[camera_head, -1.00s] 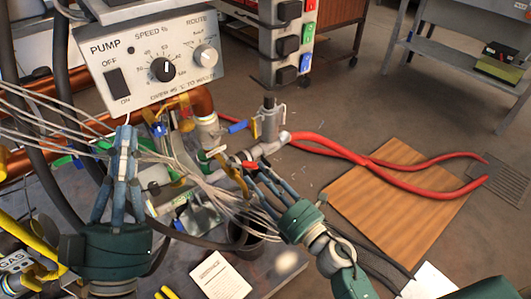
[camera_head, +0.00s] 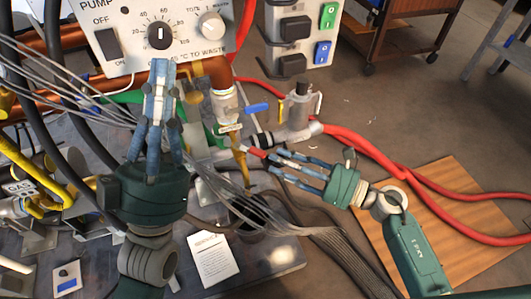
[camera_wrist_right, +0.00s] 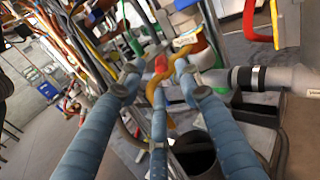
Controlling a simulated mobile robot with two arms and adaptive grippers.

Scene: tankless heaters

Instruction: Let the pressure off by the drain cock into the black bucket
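A small red handle (camera_head: 257,152), apparently the drain cock's, sits by a brass-yellow spout (camera_head: 241,165) under the pipework. The red handle also shows in the right wrist view (camera_wrist_right: 161,64). My right gripper (camera_head: 264,160) reaches it from the right; its fingers are spread around the handle, and contact is unclear. The black bucket (camera_wrist_right: 195,155) stands below; in the head view it is mostly hidden by grey cables. My left gripper (camera_head: 160,70) points up in front of the pump panel (camera_head: 120,45); its fingertips overlap, so its opening is unclear.
Grey cables (camera_head: 235,200) drape between my grippers and over the bucket. A blue-handled valve (camera_head: 257,108) and grey pipe fittings are close to my right gripper. Red hoses (camera_head: 365,146) cross the floor by a wooden board (camera_head: 445,180). A white paper (camera_head: 215,258) lies in front.

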